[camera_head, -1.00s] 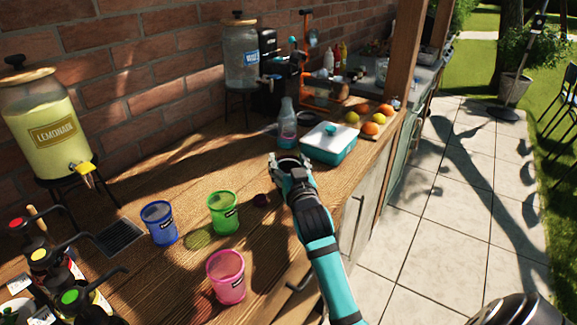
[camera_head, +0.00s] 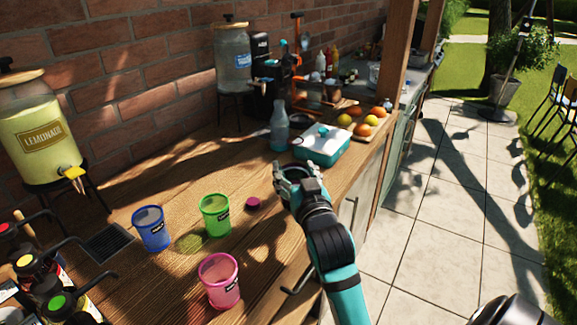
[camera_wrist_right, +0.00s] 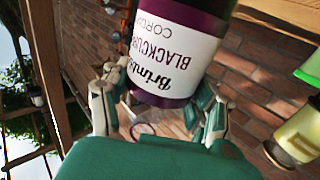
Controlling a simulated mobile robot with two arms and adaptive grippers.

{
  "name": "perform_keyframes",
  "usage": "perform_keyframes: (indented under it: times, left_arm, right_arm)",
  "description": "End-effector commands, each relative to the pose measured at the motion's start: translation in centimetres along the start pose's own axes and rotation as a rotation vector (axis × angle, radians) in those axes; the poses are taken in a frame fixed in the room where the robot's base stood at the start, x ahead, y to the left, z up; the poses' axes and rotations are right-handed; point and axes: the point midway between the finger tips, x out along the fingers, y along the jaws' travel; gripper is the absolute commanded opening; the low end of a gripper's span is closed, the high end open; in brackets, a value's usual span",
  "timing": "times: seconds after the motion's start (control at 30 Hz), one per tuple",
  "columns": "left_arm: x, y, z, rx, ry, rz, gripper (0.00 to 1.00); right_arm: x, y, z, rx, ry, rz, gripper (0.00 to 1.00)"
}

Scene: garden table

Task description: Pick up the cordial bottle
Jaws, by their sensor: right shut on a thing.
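The cordial bottle (camera_wrist_right: 172,78) is dark purple with a white blackcurrant label. In the right wrist view it fills the upper middle between the fingers, its lettering upside down, and part of it is cut off by the frame top. My right gripper (camera_wrist_right: 157,107) is shut on it. In the head view my right gripper (camera_head: 295,172) is over the wooden table near its front edge, left of the teal box. I cannot make out the bottle there. My left gripper is not in view.
A clear bottle (camera_head: 279,127) and a teal box (camera_head: 324,146) stand close behind the right gripper. Blue (camera_head: 151,229), green (camera_head: 215,215) and pink (camera_head: 219,281) cups stand to its left. A small pink disc (camera_head: 253,204) lies nearby. The wooden table (camera_head: 185,178) is clear toward the wall.

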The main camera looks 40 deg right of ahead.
Motion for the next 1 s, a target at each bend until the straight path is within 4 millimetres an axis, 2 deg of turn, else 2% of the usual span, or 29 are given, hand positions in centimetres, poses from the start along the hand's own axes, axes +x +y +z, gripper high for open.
perform_keyframes:
  times: [0.1, 0.4, 0.6, 1.0]
  left_arm:
    - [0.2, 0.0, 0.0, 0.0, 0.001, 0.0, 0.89]
    - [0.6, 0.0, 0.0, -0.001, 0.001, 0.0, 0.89]
    - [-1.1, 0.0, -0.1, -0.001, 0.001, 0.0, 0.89]
    - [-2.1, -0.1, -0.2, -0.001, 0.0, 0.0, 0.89]
  right_arm:
    - [-1.6, 0.2, -0.2, 0.001, 0.004, -0.001, 0.06]
    - [-4.9, 0.6, -0.6, 0.002, 0.005, -0.001, 0.06]
    - [-6.1, 0.8, -0.9, 0.001, 0.001, -0.001, 0.06]
    - [-7.3, 0.9, -0.9, 0.001, 0.005, -0.001, 0.06]
